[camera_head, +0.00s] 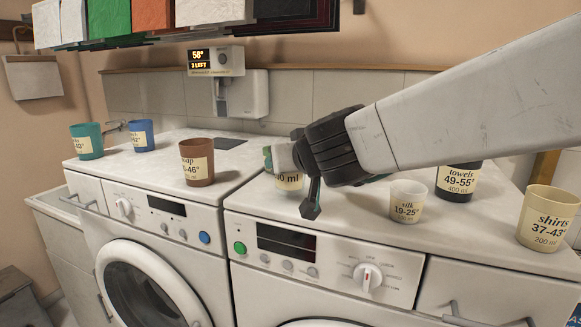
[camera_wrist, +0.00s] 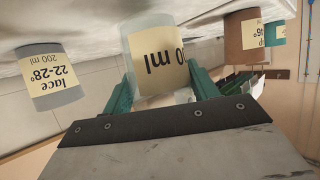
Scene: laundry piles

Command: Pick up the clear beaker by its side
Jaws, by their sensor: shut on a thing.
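The clear beaker (camera_wrist: 133,48), with a cream label reading "0 ml" in part, is between the two teal fingers of my gripper (camera_wrist: 160,80) in the wrist view, which is upside down. The fingers are shut on its sides. In the head view my gripper (camera_head: 289,178) is over the right washing machine, and the beaker's label (camera_head: 290,182) shows just below it. The rest of the beaker is hidden behind my gripper. I cannot tell whether its base touches the top.
A small silk cup (camera_head: 407,206), a dark towels cup (camera_head: 459,184) and a yellow shirts cup (camera_head: 545,215) stand to the right. A brown cup (camera_head: 197,165) stands left. A grey lace cup (camera_wrist: 68,97) is near the beaker. A dispenser (camera_head: 243,95) is behind.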

